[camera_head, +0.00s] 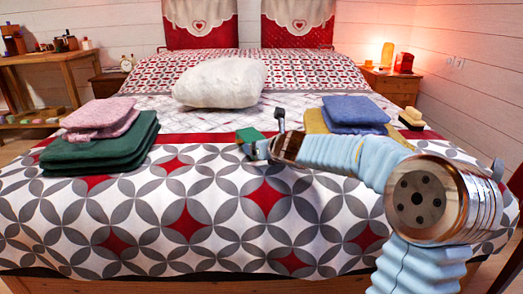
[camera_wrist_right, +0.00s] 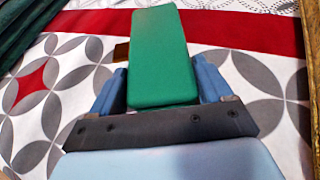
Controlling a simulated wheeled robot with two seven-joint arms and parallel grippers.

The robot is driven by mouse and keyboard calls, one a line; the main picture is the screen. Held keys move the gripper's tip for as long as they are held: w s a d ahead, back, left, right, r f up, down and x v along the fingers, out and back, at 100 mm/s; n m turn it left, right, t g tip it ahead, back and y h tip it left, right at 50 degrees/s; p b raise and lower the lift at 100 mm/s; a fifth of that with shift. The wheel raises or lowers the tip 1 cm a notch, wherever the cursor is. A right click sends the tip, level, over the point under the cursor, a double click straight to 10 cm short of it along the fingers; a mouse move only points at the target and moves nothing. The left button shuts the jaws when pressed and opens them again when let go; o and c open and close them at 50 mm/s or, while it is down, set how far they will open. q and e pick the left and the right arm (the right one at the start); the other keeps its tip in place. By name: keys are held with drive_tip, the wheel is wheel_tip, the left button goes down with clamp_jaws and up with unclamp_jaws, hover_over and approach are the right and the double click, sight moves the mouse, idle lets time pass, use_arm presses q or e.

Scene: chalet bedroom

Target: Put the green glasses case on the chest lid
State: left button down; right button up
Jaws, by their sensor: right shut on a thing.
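The green glasses case (camera_head: 249,134) is over the middle of the bed in the head view. It is a small green block and also shows in the right wrist view (camera_wrist_right: 161,58). My right gripper (camera_head: 256,145) is shut on the case, with one blue finger on each side of it (camera_wrist_right: 164,82). I cannot tell whether the case touches the bedspread or hangs just above it. My left gripper is not in view. No chest lid can be made out for certain.
The bed (camera_head: 190,220) fills the middle. Folded green blankets (camera_head: 105,150) with pink cloth (camera_head: 100,113) lie left, a white pillow (camera_head: 220,83) behind, and folded blue cloth (camera_head: 355,110) on yellow cloth right. A brush-like object (camera_head: 411,118) lies at the right edge.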

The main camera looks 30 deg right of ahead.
drive_tip(key=o, duration=1.2)
drive_tip(key=shift+c, duration=0.2)
